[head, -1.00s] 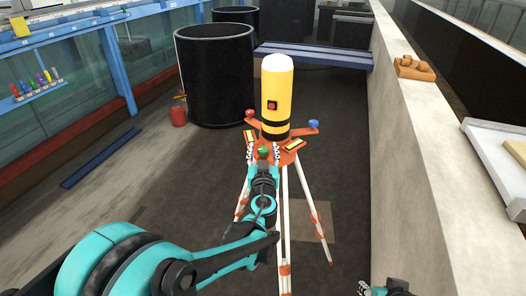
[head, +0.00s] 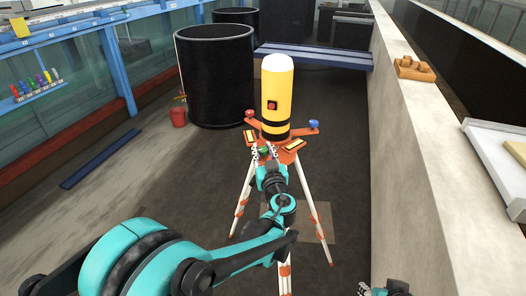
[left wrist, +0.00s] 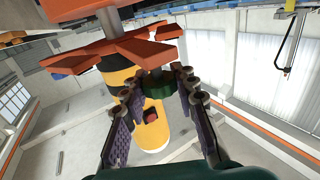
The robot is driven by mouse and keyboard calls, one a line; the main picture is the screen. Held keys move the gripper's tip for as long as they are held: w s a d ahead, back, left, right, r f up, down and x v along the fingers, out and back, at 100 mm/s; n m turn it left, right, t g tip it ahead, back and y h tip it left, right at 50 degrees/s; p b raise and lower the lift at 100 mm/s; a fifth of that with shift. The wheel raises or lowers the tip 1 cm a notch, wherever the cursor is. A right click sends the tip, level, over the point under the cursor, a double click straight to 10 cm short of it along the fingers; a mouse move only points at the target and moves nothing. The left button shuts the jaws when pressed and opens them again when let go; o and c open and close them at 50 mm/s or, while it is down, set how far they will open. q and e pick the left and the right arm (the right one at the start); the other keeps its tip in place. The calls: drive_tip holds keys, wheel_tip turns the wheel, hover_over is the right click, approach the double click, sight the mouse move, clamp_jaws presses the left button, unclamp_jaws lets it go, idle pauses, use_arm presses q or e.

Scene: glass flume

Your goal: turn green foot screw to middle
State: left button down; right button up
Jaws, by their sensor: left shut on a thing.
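The yellow cylindrical instrument (head: 279,95) with a white dome stands on an orange three-armed base (head: 286,156) on a white-legged tripod. A red foot screw (head: 249,113) and a blue foot screw (head: 314,124) sit at the back arms. The green foot screw (head: 264,150) is at the near arm; it also shows in the left wrist view (left wrist: 158,86). My left gripper (head: 263,152) is shut on the green screw, one finger on each side. My right gripper (head: 372,289) shows only partly at the bottom edge, and its opening is unclear.
A concrete wall (head: 420,160) runs along the right, with a wooden block (head: 414,69) on top. The glass flume is at the left. Floor around the tripod is largely clear.

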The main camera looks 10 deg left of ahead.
use_arm(q)
drive_tip(key=n+g+y, duration=0.4)
drive_tip(key=y, duration=0.1)
drive_tip(key=shift+d+n+y, duration=0.1)
drive_tip(key=shift+n+y, duration=0.2)
drive_tip(key=shift+y, duration=0.1)
drive_tip(key=n+g+y, duration=0.1)
drive_tip(key=n+g, duration=0.1)
drive_tip(key=g, duration=0.1)
drive_tip(key=n+g+y, duration=0.2)
drive_tip(key=g, duration=0.1)
drive_tip(key=shift+n+g+y, duration=0.3)
drive_tip(key=c, duration=1.1)
unclamp_jaws()
drive_tip(key=shift+c, duration=0.2)
drive_tip(key=v, duration=1.1)
drive_tip(key=shift+s+d, duration=0.2)
drive_tip(key=shift+d, duration=0.15)
